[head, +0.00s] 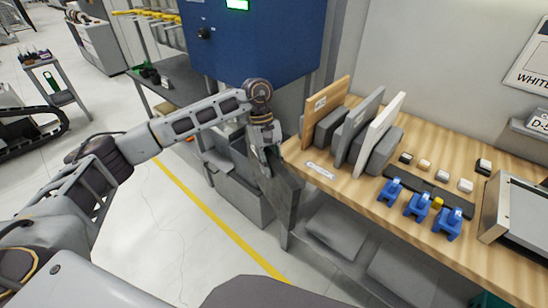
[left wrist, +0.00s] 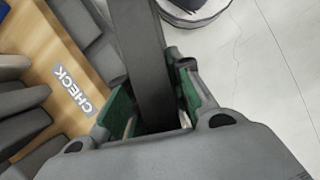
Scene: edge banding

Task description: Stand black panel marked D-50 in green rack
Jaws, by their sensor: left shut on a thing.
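My left gripper (head: 266,150) is at the left end of the wooden bench, pointing down and shut on a dark panel (head: 284,196). The panel hangs upright beside the bench's end, its lower part below the bench top. In the left wrist view the dark panel (left wrist: 146,60) runs between the green finger pads of the gripper (left wrist: 152,108). No D-50 marking can be read on it. I cannot make out a green rack; only a small green patch (head: 490,301) shows at the bottom right edge. My right gripper is not in view.
Brown (head: 327,101), grey (head: 361,119) and white (head: 384,127) panels stand in grey holders on the bench (head: 470,232). A CHECK label (left wrist: 73,88) lies in front of them. Blue clamps (head: 418,204) and small blocks are further right. A blue machine (head: 255,45) stands behind.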

